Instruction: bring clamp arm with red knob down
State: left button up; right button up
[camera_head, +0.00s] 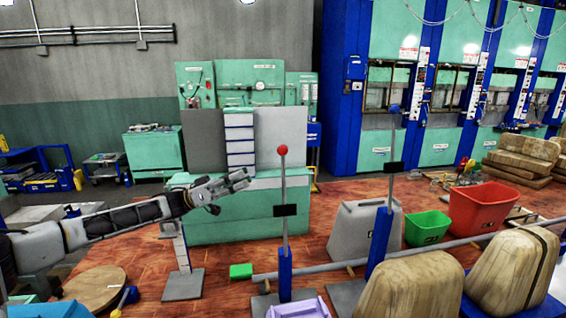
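The clamp arm (284,185) with the red knob (283,150) stands upright on a blue post (285,272), with a black block partway up its rod. My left gripper (243,179) reaches in from the left and points right. In the picture it is left of the rod and a little below the red knob, apart from both. Nothing shows held in it, and its fingers are too small to tell whether they are open. A second upright clamp arm (394,140) with a blue knob (393,107) stands further right. My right gripper is not in view.
A grey bar (330,267) runs between the posts. A green box (241,271), a lilac bin (300,308), a green bin (426,228), a red bin (482,208) and tan sack-like blocks (410,287) stand around. A green cabinet (240,222) is behind my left gripper.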

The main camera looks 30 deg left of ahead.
aim_at(283, 173)
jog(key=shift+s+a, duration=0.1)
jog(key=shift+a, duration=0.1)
pick_arm(q)
jog(key=shift+p+x, duration=1.8)
jog(key=shift+x, duration=5.1)
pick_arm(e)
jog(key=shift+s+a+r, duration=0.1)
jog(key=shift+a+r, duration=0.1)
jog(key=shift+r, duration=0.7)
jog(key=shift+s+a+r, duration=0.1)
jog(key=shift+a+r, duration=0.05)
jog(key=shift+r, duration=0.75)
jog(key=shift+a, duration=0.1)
pick_arm(q)
grip_shut()
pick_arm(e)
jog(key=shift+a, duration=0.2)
